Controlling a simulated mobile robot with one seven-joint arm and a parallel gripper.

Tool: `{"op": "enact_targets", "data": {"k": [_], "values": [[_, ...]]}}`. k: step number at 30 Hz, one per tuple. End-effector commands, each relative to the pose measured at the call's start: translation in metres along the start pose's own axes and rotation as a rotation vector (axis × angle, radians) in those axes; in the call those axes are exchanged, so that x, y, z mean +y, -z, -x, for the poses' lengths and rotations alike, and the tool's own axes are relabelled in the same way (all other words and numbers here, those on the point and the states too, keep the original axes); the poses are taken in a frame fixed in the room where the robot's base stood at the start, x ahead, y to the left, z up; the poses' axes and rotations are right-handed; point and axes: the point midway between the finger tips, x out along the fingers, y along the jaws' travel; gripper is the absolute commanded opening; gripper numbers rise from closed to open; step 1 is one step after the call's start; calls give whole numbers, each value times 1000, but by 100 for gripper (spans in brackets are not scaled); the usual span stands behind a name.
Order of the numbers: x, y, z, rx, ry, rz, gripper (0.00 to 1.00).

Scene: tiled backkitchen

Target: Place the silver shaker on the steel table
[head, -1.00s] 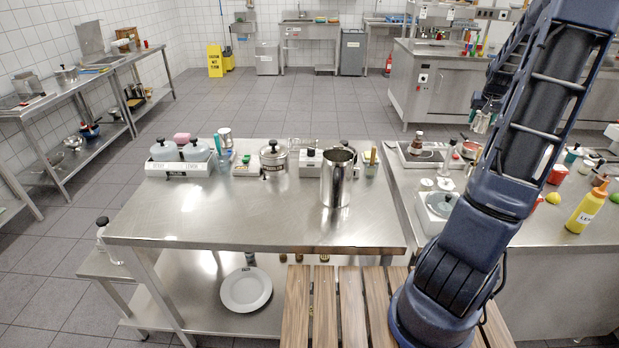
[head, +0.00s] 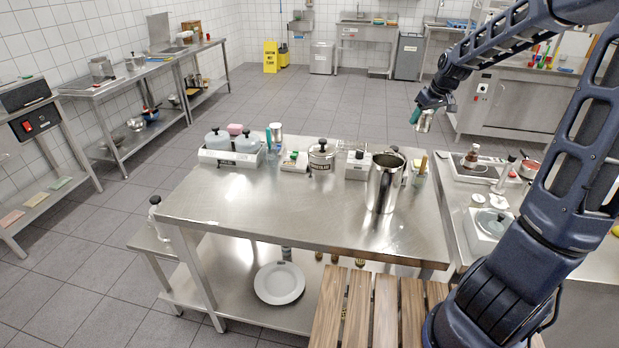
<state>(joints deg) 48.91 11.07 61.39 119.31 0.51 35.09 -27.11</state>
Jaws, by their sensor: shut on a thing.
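The steel table (head: 300,211) stands in front of me, with a broad bare stretch of top at its front and left. My gripper (head: 420,113) is high up to the right of centre, beyond the table's back right corner in the picture. It is shut on a small silver shaker (head: 427,122), which hangs in the air clear of the table top. The shaker is small in view and partly covered by the gripper.
A tall steel jug (head: 383,185) stands at the table's right. Along the back are a tray with grey-lidded pots (head: 218,147), a silver container (head: 276,130) and a lidded steel pot (head: 321,158). A crowded counter (head: 478,182) adjoins on the right. A slatted wooden surface (head: 358,310) is in front.

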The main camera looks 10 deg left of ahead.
Motion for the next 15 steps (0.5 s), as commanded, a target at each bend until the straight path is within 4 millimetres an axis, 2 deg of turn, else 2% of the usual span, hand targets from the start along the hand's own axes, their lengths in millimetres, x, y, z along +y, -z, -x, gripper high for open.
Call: {"op": "enact_targets", "data": {"k": [1, 7, 15], "values": [[-22, 5, 0, 0, 20, 46, 25], [-108, 18, 0, -1, 100, 243, 25], [-227, 14, 6, -1, 215, 516, 25]]}}
